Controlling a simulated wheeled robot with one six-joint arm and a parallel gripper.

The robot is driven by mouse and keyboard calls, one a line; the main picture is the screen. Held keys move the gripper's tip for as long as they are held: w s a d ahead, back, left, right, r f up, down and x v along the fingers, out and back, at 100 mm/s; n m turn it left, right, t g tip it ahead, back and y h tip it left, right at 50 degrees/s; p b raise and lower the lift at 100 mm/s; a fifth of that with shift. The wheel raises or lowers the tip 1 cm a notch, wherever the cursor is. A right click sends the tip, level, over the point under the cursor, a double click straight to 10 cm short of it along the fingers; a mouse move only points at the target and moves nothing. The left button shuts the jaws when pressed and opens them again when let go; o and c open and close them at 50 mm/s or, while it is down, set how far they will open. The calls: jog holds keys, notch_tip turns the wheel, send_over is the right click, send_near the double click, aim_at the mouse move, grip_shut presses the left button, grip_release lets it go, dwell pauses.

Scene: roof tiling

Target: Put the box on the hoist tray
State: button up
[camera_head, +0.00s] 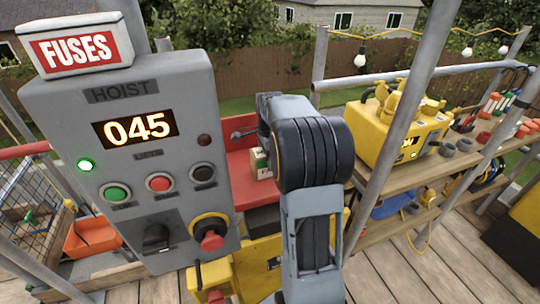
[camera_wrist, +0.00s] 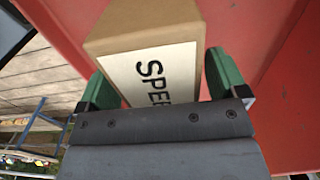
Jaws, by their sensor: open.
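A brown cardboard box (camera_wrist: 145,24) with a white label, its lettering starting "SPEE", is between the green fingers of my gripper (camera_wrist: 160,82) in the wrist view. The fingers are open, one on each side of it; I cannot tell whether either touches it. A red surface (camera_wrist: 245,25), apparently the hoist tray, lies behind and beneath the box. In the head view the red tray (camera_head: 240,178) is right of the hoist panel, and a small part of the box (camera_head: 264,173) shows beside my arm, which hides the rest.
The grey hoist panel (camera_head: 190,95) reads 045 with a green light lit, and a white and red FUSES box (camera_head: 78,47) sits on top. A yellow machine (camera_head: 395,135) stands on the wooden shelf at right. Grey scaffold poles (camera_head: 400,110) rise nearby.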

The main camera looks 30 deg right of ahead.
jog(key=shift+r, duration=0.1)
notch_tip(320, 180, up, 12)
jog(key=p, duration=0.2)
dwell(0.4)
dwell(0.4)
